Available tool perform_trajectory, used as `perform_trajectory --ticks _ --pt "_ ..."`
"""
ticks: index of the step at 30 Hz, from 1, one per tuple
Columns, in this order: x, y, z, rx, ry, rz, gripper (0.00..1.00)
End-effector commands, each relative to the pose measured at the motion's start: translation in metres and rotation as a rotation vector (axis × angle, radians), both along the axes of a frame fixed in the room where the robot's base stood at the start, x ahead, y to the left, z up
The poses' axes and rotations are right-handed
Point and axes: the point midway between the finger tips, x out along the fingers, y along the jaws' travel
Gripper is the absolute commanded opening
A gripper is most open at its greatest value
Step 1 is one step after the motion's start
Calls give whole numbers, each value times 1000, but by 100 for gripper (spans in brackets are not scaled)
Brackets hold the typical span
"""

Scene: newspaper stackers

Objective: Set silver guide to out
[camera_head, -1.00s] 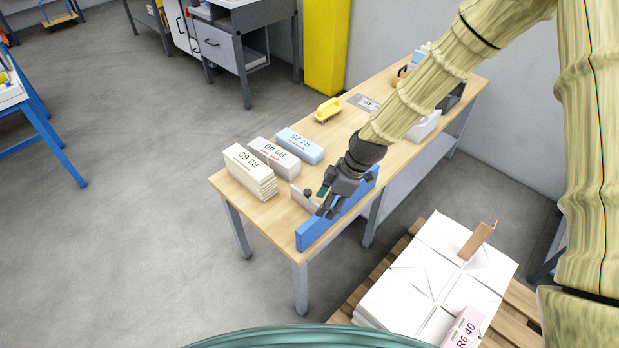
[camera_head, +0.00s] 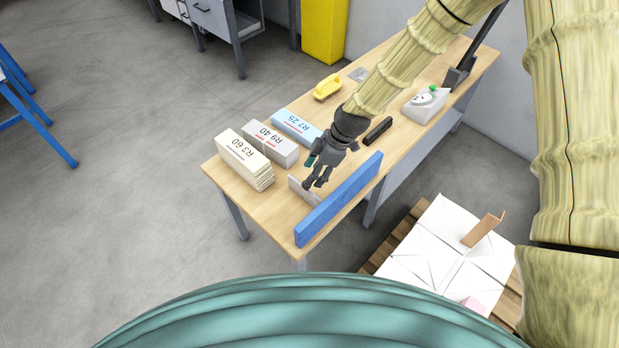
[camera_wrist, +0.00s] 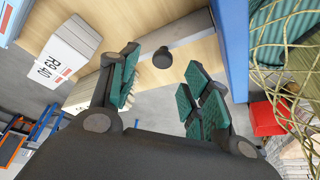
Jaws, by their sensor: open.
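The silver guide (camera_head: 301,190) is a low, pale grey plate on the near end of the wooden table, left of the blue fence (camera_head: 338,202). In the wrist view it is a grey strip (camera_wrist: 190,41) with a dark round knob (camera_wrist: 162,58). My gripper (camera_head: 316,180) is above the guide and hides part of it in the head view. In the wrist view my gripper (camera_wrist: 163,75) is open, with its green-padded fingers spread to either side of the knob. The knob appears just beyond the fingertips, and nothing is between the pads.
Paper stacks labelled R3 60 (camera_head: 243,160), R9 40 (camera_head: 269,144) and R7 25 (camera_head: 297,127) lie left of the guide. A yellow-handled tool (camera_head: 327,87), a black bar (camera_head: 378,131) and a scale (camera_head: 426,102) are farther back. A pallet of white bundles (camera_head: 440,250) stands right.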

Motion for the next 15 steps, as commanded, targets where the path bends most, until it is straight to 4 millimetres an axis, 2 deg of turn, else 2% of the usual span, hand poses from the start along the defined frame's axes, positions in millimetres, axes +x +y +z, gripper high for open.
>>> perform_trajectory --ticks 9,15 --pt "0 13 -31 0 0 -1 48" --pt "0 17 -43 1 0 -3 48"
